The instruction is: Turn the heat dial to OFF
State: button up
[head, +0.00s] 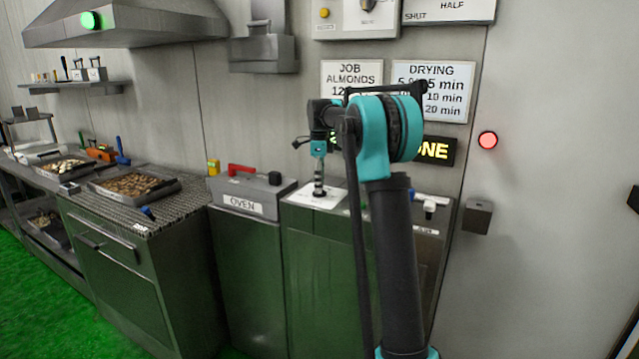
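A dark dial (367,5) sits on a grey wall box at the top, cut off by the picture's upper edge; its markings cannot be read. A black knob (274,178) stands on the grey box labelled OVEN. No readable HEAT label shows, so I cannot tell which is the heat dial. My gripper (319,188) hangs pointing down at the end of my arm, over or near a white sheet (316,196) on the counter. It is right of the oven box and well below the wall dial. Its fingers are too small to tell open from shut.
A red handle (241,170) lies on the oven box, with a yellow item (213,167) beside it. Trays of nuts (135,184) stand at left under a hood. A lit sign (435,151) is partly behind my arm. A red lamp (488,140) glows at right. Green floor is clear at lower left.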

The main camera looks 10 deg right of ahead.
jog(key=c, duration=0.3)
jog(key=shift+c, duration=0.2)
